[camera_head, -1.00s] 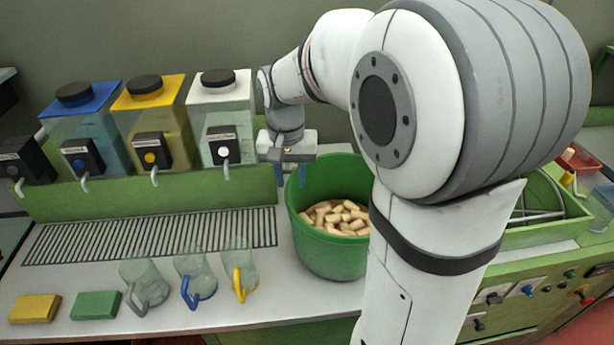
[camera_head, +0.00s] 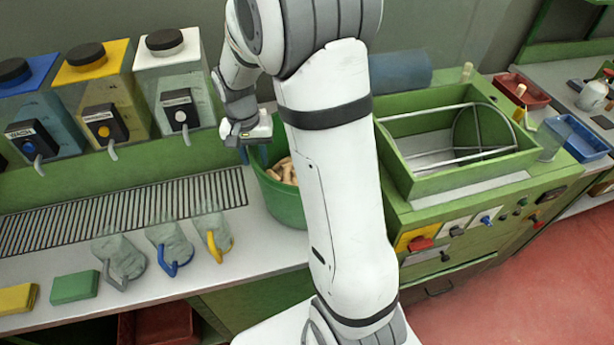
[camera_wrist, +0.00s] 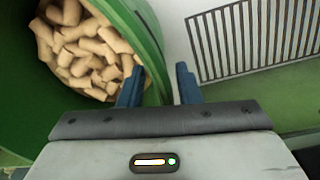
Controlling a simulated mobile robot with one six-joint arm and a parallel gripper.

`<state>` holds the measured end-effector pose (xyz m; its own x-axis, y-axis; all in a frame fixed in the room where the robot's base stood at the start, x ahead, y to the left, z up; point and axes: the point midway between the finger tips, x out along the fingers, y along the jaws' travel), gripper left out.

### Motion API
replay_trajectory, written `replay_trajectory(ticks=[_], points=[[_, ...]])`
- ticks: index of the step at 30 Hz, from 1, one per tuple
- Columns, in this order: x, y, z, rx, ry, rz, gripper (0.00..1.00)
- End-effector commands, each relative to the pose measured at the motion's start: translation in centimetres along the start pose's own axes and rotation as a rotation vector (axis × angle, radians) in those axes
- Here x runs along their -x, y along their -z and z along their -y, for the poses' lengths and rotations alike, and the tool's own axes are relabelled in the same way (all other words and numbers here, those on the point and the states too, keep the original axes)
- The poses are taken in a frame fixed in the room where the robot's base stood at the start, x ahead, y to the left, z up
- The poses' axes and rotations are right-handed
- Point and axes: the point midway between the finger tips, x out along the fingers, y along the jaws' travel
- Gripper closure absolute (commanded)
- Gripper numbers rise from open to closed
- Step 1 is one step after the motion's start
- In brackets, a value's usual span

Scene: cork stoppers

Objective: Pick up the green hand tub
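The green hand tub (camera_head: 284,204), filled with cork stoppers (camera_head: 284,171), stands on the pale worktop, partly hidden behind my arm. My gripper (camera_head: 254,154) is at its left rim, pointing down. In the wrist view the tub's wall and rim (camera_wrist: 143,38) run up between the two blue fingers of my gripper (camera_wrist: 158,86). One finger is on the cork side and the other on the outer side. The fingers stand apart with a visible gap, so the gripper looks open around the rim. Corks (camera_wrist: 85,50) lie inside the tub.
Three dispensers with blue, yellow and white (camera_head: 172,85) tops stand at the back left. A drain grille (camera_head: 120,208) and several jugs (camera_head: 170,250) lie left of the tub. A green box with a wire drum (camera_head: 450,140) stands to the right.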

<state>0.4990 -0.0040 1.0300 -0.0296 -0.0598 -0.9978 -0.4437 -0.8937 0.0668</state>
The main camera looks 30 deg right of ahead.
Motion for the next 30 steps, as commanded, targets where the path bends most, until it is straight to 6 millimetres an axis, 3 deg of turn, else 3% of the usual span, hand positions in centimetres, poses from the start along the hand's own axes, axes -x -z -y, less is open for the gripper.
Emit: replay_trajectory(ticks=[5, 16, 30], points=[[-0.01, -0.01, 0.01, 0.000, 0.000, 0.000, 0.71], [0.02, -0.02, 0.04, 0.001, 0.000, 0.000, 1.00], [0.03, -0.04, 0.09, 0.002, 0.000, 0.000, 1.00]])
